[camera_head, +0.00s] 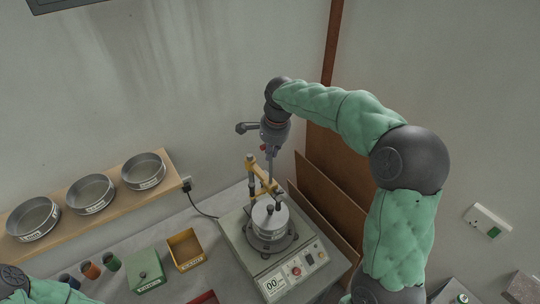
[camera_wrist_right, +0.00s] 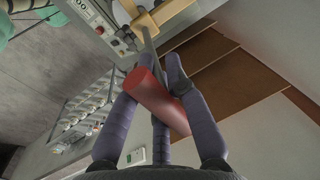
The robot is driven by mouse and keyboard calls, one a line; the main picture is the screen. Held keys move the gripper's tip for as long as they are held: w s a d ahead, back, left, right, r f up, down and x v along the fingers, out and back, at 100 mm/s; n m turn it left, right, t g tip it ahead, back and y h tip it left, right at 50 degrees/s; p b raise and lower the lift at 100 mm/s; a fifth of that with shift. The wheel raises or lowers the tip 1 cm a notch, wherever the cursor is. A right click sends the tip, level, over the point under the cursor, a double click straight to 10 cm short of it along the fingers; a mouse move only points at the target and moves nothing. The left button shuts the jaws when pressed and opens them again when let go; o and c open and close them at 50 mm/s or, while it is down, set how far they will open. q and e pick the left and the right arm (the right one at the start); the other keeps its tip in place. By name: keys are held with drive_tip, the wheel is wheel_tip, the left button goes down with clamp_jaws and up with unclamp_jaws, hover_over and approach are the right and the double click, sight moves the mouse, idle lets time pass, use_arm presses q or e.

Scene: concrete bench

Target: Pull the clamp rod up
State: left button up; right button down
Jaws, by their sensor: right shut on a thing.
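The clamp rod (camera_head: 268,172) is a thin grey rod standing upright through a yellow bracket on the machine. In the right wrist view the grey rod (camera_wrist_right: 148,46) runs up to the yellow bracket (camera_wrist_right: 158,14). Its red handle (camera_wrist_right: 160,103) lies between the fingers of my right gripper (camera_wrist_right: 157,74). In the head view my right gripper (camera_head: 270,150) is above the yellow bracket (camera_head: 251,170), shut on the red handle, which is mostly hidden there. My left gripper is out of view; only part of my left arm shows at the lower left.
The machine (camera_head: 256,262) has a round metal pot (camera_head: 270,222) and a front control panel. A green box (camera_head: 145,271) and a yellow bin (camera_head: 186,250) stand left of it. A wooden shelf (camera_head: 120,205) holds three sieves. Brown boards (camera_head: 327,208) lean behind at the right.

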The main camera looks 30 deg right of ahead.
drive_tip(key=c, duration=1.4)
unclamp_jaws()
drive_tip(key=shift+c, duration=0.2)
drive_tip(key=shift+o, duration=1.3)
drive_tip(key=shift+s+d, duration=0.1)
drive_tip(key=shift+s, duration=0.15)
drive_tip(key=shift+w+r, duration=0.1)
wheel_tip(320, 180, up, 12)
drive_tip(key=s, duration=0.2)
drive_tip(key=shift+s, duration=0.25)
drive_tip(key=shift+f, duration=0.2)
